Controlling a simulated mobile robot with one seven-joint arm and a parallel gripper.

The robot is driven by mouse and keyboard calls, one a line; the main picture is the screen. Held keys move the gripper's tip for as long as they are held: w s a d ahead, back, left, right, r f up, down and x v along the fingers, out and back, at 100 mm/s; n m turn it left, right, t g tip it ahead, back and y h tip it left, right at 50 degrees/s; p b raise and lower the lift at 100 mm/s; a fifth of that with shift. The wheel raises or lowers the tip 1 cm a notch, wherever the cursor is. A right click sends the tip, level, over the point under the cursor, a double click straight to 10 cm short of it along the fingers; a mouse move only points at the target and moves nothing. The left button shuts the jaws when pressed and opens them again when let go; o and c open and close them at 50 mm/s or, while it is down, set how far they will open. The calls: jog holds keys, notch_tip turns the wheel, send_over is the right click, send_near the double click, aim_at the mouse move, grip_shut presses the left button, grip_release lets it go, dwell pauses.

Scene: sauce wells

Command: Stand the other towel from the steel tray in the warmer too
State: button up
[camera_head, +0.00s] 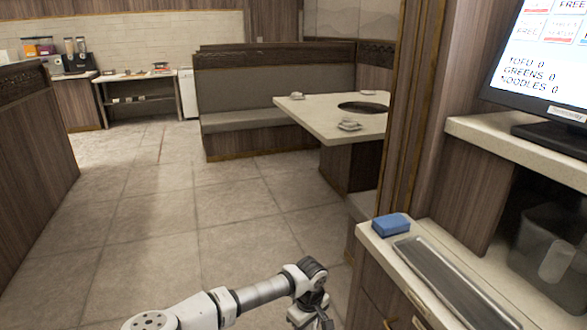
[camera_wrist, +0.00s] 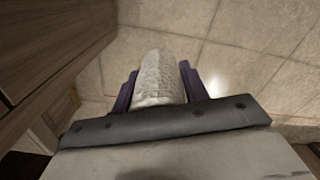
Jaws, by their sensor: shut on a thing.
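A white, textured rolled towel (camera_wrist: 160,78) is between the purple fingers of my gripper (camera_wrist: 160,90) in the wrist view, with floor beyond it. In the head view my gripper (camera_head: 312,316) is low at the bottom edge, left of the counter, and the towel cannot be made out there. The long steel tray (camera_head: 455,285) lies on the counter at the lower right; its visible part looks empty. A dark see-through box, seemingly the warmer (camera_head: 530,232), stands in the recess at right. A whitish roll-like thing (camera_head: 557,260) leans inside it.
A blue block (camera_head: 391,225) lies on the counter behind the tray. A monitor (camera_head: 540,65) stands on the shelf (camera_head: 510,146) above the recess. A wood post (camera_head: 405,130) rises behind the counter. Open tiled floor (camera_head: 180,215) lies to the left.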

jog(key=s+a+f+m, duration=0.3)
jog(key=s+f+m, duration=0.1)
jog(key=f+m, duration=0.4)
jog(key=shift+a+f+m, duration=0.3)
jog(key=shift+a+f, duration=0.05)
jog(key=shift+f, duration=0.45)
jog(key=shift+s, duration=0.1)
